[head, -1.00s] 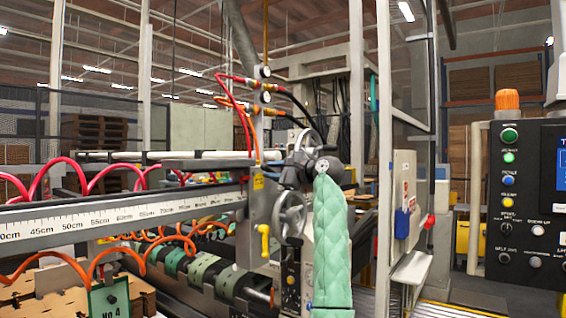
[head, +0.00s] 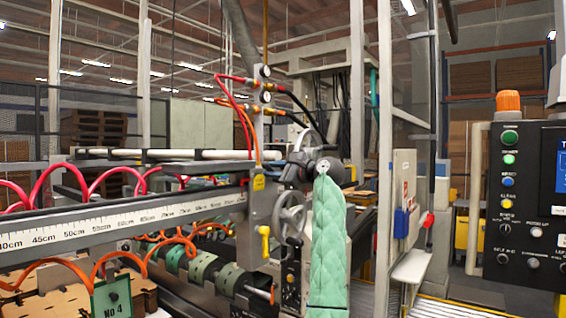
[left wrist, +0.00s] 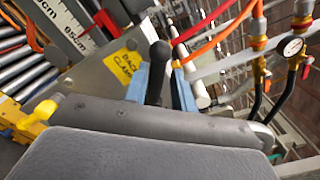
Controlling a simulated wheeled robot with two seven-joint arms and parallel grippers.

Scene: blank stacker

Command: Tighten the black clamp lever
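The black clamp lever (left wrist: 157,68) with its rounded knob stands up beside a yellow label reading "BACK CLAMP" in the left wrist view. My left gripper (left wrist: 161,82) has its two blue fingers on either side of the lever, and they look apart. I cannot tell whether either finger touches it. In the head view my left gripper (head: 298,165) is small and dark at the machine's upright, at the top of my green quilted sleeve. The lever cannot be made out there. My right gripper is not in view.
A handwheel (head: 290,213) and a yellow handle (head: 264,242) sit close to my left arm. A ruler rail (head: 120,217) runs left, with orange and red hoses around it. Gauges (head: 265,84) stand above. A control panel (head: 520,200) is at the right.

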